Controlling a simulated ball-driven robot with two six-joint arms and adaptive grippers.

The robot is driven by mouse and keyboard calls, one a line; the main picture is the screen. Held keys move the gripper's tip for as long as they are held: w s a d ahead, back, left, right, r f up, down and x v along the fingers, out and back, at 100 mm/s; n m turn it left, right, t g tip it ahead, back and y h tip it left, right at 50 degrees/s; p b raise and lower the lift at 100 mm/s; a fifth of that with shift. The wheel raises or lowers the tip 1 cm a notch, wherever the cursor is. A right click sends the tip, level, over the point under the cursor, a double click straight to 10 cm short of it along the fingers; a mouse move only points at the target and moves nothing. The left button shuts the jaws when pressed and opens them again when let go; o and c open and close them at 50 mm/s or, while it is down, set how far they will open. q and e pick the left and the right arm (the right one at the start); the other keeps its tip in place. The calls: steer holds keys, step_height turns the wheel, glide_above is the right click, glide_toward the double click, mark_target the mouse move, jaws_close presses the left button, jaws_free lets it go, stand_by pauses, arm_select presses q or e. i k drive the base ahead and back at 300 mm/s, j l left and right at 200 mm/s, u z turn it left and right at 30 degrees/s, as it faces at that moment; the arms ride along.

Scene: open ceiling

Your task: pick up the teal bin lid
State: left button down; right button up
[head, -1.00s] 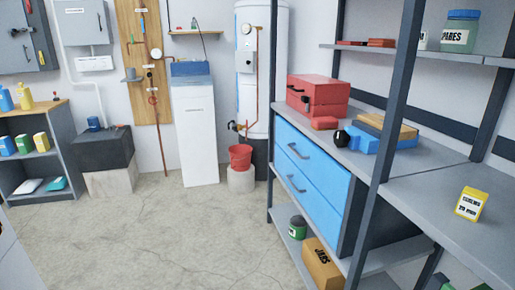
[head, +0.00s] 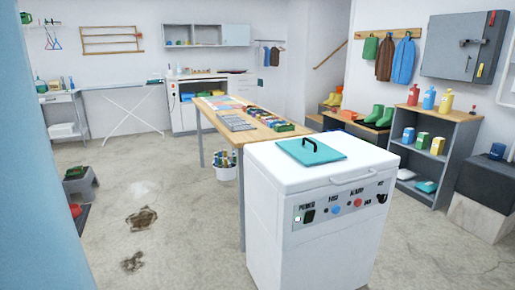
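A flat teal lid (head: 322,152) with a dark arched handle (head: 311,145) lies on top of a white cabinet-like appliance (head: 270,165) in the head view. The appliance has a front panel with a handle bar, labels and coloured buttons. The lid looks like the teal bin lid; no teal bin is recognisable beside it. Neither of my grippers shows in the head view.
A wooden-topped table (head: 262,134) with several items stands behind the appliance. A grey shelf (head: 462,135) with bottles and boxes is at the right. Stained concrete floor (head: 180,240) is open at left and front. A pale blue surface (head: 40,170) fills the left edge.

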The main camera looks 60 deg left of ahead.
mark_target(308, 150)
steer(key=u, duration=1.5)
steer(key=k+z, duration=0.15)
steer(key=z, duration=4.1)
steer(key=u, duration=4.25)
steer(key=i+l+u, duration=0.5)
steer(key=i, duration=0.2)
steer(key=j, duration=0.1)
